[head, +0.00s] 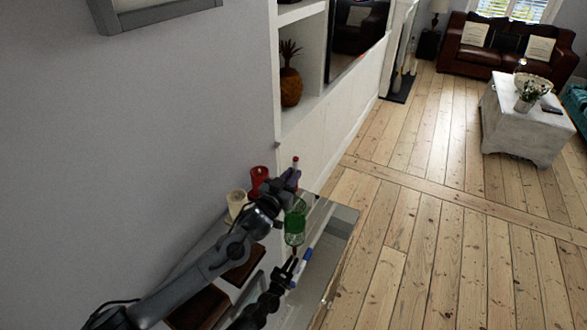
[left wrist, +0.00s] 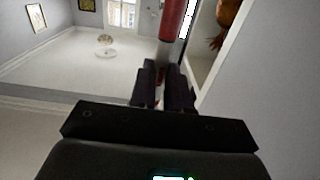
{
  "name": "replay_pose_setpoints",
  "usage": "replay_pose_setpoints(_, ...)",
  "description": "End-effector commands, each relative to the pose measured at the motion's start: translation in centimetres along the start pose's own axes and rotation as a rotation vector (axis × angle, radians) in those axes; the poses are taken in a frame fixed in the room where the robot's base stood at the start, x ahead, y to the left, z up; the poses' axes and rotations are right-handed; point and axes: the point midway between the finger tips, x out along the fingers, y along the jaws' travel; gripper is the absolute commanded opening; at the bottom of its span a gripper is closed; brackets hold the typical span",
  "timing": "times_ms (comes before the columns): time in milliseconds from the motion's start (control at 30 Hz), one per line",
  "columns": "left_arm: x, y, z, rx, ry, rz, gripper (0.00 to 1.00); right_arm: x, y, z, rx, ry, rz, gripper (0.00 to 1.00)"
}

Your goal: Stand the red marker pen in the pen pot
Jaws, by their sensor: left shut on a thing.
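The red marker pen shows its red end (head: 296,160) above the fingertips of my left gripper (head: 292,178). In the left wrist view the red marker pen (left wrist: 173,18) rises roughly upright from between the fingers (left wrist: 161,88), which are shut on its pale lower part. A green see-through pot (head: 295,226), which looks like the pen pot, stands on the table just below my left gripper in the head view. The gripper hides part of its rim, and I cannot tell the height between pen and pot. My right gripper (head: 292,269) is beside a blue marker (head: 304,260); its grip is unclear.
A red candle holder (head: 259,180) and a cream candle (head: 236,203) stand behind my left arm, near the wall. Dark brown flat things (head: 200,308) lie at the near left. The glossy table (head: 338,227) has bare room at its right.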

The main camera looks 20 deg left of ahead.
Motion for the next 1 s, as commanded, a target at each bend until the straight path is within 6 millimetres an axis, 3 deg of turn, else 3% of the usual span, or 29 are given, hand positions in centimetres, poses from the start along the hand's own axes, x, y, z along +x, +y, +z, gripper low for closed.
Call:
replay_pose_setpoints(367, 0.0, 0.1, 1.8, 0.0, 0.003, 0.001, 0.0, 1.5, -0.1, 0.5, 0.001, 0.001, -0.001, 0.43)
replay_pose_setpoints(1000, 0.0, 0.1, 6.6, -0.002, 0.002, 0.001, 0.0, 5.3, 0.0, 1.8, -0.007, -0.002, 0.005, 0.43)
